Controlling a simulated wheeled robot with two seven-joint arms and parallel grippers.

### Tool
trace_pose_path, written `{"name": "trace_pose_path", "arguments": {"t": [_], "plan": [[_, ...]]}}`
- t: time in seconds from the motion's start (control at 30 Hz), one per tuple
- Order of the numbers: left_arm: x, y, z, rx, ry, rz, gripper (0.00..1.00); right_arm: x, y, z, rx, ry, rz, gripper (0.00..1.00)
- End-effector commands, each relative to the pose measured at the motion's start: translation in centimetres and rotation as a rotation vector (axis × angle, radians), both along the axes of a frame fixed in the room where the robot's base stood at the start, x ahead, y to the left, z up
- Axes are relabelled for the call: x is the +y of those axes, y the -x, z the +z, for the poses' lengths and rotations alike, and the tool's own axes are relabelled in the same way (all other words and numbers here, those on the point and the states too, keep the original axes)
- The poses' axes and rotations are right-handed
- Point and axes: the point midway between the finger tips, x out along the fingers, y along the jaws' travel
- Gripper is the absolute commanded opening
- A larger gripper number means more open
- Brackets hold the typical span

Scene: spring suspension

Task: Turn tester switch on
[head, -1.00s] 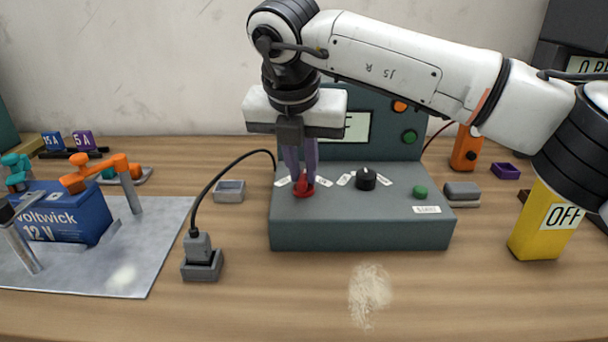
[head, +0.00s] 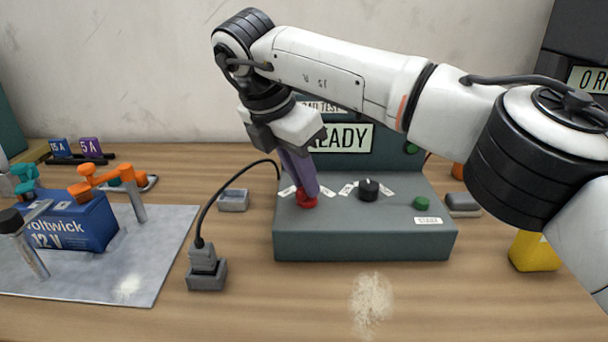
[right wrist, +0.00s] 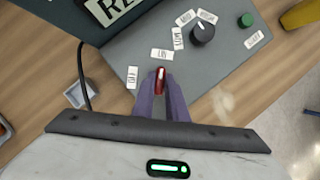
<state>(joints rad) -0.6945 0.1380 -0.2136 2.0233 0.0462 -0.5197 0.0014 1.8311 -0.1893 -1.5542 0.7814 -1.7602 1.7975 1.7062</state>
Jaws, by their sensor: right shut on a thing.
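The grey-green tester (head: 365,240) stands on the wooden table, with its sign reading "READY" (head: 345,138) partly behind my arm. Its red switch (head: 307,202) is at the left of the sloped top, between small white labels. My right gripper (head: 305,192) is shut on the red switch, with purple fingers on either side of it. The right wrist view also shows the red switch (right wrist: 160,80) between the fingertips (right wrist: 161,88). My gripper is tilted, its body leaning to the left above the switch. My left gripper does not show clearly.
A black knob (head: 368,190) and a green button (head: 421,203) sit right of the switch. A plug in a grey socket (head: 206,275) and its black cable stand left. A blue battery (head: 75,225) rests on a metal plate (head: 165,245). The table front is mostly clear.

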Motion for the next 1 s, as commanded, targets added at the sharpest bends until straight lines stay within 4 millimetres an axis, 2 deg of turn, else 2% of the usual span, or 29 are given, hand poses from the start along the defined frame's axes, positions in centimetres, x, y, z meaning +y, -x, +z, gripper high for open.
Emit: {"name": "trace_pose_path", "arguments": {"t": [0.4, 0.43, 0.53, 0.83, 1.0], "plan": [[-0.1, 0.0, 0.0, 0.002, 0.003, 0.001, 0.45, 0.0, 0.0, 0.1, -0.001, -0.001, -0.01, 0.0], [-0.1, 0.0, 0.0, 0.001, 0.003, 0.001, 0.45, 0.0, 0.0, 0.1, -0.001, -0.001, -0.01, 0.14], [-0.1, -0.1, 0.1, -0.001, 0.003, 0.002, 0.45, 0.0, 0.0, 0.1, -0.001, -0.001, -0.009, 0.31], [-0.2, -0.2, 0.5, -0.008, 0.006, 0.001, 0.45, 0.0, 0.0, 0.1, -0.001, -0.001, -0.008, 0.31], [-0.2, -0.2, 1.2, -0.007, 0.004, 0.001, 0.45, 0.3, 0.2, 1.1, -0.001, -0.001, -0.007, 0.31]]}}
